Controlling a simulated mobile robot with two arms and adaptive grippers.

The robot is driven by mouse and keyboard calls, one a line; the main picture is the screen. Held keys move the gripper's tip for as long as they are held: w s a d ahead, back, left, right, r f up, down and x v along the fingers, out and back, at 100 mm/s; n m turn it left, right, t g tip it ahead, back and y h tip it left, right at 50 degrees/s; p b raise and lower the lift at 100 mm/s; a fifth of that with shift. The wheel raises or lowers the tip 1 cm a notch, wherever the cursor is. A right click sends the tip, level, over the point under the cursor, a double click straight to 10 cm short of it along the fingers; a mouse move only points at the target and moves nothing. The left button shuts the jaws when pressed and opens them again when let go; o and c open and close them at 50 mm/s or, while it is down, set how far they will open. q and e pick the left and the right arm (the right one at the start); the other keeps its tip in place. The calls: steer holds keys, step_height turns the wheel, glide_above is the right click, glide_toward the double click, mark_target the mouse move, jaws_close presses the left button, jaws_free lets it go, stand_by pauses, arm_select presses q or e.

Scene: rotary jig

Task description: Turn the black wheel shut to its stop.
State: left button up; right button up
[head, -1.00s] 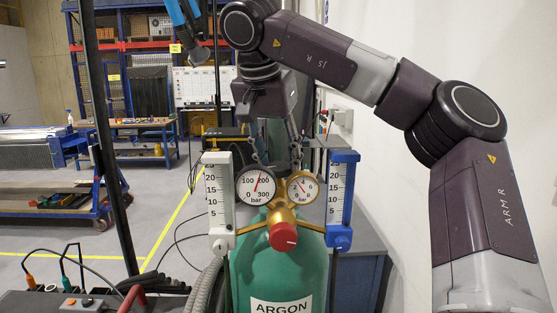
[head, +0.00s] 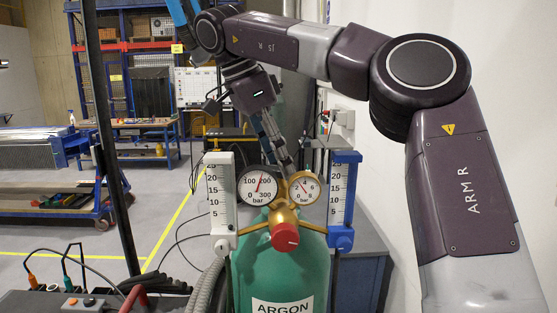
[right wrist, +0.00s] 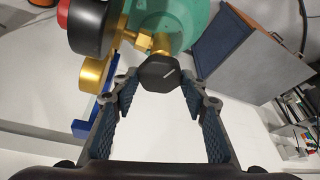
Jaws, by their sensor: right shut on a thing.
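The black wheel (right wrist: 161,74) is a small faceted knob with a white mark, in the middle of the right wrist view. It sits on a brass stem by the green argon cylinder (right wrist: 185,22). My right gripper (right wrist: 160,88) is shut on it, a finger on each side. In the head view my right gripper (head: 284,160) comes down from behind the two gauges; the black wheel is hidden there. The argon cylinder (head: 270,265) stands upright below the brass regulator (head: 287,213). My left gripper is not in view.
A red knob (head: 285,237) faces forward on the regulator. The left gauge (head: 257,185) and right gauge (head: 304,188) stand close to my fingers. A white flowmeter (head: 221,205) and a blue one (head: 342,205) flank them. A grey-blue cabinet (head: 362,265) stands behind.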

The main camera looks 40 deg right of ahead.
steer(key=shift+m, duration=0.3)
steer(key=o, duration=1.2)
steer(key=shift+c, duration=0.2)
